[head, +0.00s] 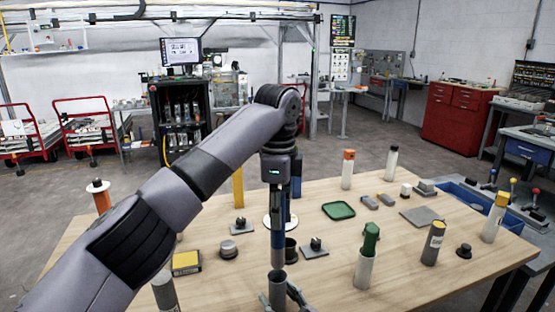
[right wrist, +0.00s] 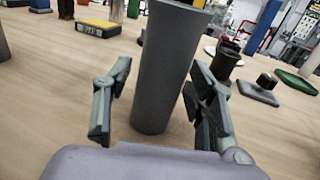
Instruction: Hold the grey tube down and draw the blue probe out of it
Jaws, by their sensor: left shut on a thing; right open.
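The grey tube (head: 277,291) stands upright at the near edge of the table in the head view. In the right wrist view the grey tube (right wrist: 165,70) rises between the two fingers of my right gripper (right wrist: 158,103). These fingers are open, one on each side, with gaps to the tube. My left gripper (head: 279,205) points down and is shut on the probe's upper part.
A green-capped tube (head: 369,243) and a grey cylinder (head: 433,243) stand to the right. A dark cup (head: 291,251) stands close behind the probe. A yellow-black box (head: 186,263) and a grey tube (head: 165,292) are to the left. A green tray (head: 339,211) lies farther back.

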